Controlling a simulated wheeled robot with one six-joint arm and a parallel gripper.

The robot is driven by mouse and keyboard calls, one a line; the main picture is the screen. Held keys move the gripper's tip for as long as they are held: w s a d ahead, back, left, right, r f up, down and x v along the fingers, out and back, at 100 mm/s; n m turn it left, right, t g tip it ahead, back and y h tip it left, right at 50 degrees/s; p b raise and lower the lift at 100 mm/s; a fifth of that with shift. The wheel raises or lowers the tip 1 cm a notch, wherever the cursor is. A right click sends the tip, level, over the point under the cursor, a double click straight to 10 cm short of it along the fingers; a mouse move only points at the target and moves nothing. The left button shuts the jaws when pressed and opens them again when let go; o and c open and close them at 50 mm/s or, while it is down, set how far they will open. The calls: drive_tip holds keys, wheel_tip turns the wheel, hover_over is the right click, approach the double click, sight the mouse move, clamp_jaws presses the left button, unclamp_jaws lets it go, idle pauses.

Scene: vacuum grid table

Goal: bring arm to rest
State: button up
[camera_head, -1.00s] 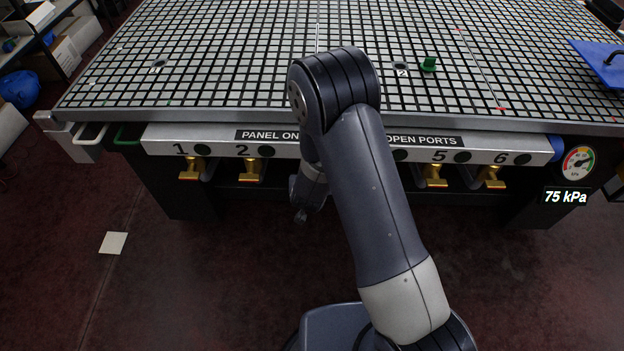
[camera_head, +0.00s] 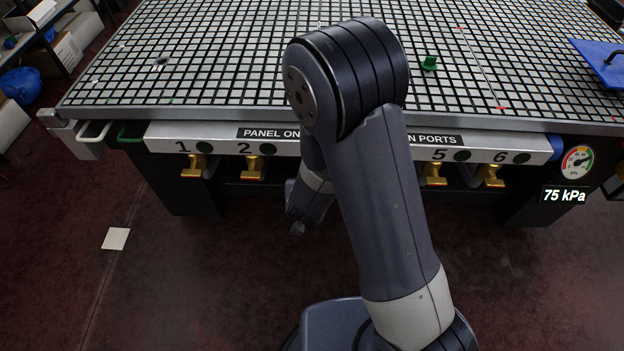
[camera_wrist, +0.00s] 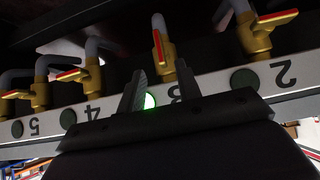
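My gripper (camera_wrist: 158,86) is open and empty in the wrist view, its two fingers apart. The green-lit port of number 3 (camera_wrist: 150,101) shows between them, beyond the fingers. The brass valve of number 3 (camera_wrist: 167,62) is just past the fingertips, and I see no contact. Its red handle stands upright in this view, unlike its neighbours' handles. In the head view my arm (camera_head: 375,190) is bent, with its elbow high and its wrist low before the table's front. The fingers cannot be made out there.
The grid table (camera_head: 220,60) has a front panel (camera_head: 222,139) with brass valves. The gauge (camera_head: 577,162) reads 75 kPa. Floor to the left is mostly clear, with one pale square (camera_head: 116,239).

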drive_tip(key=shift+s+r, duration=0.2)
drive_tip(key=shift+s, duration=0.05)
drive_tip(key=b+x, duration=0.1)
drive_tip(key=x, duration=1)
drive_tip(key=shift+s+r, duration=0.1)
drive_tip(key=shift+r, duration=0.05)
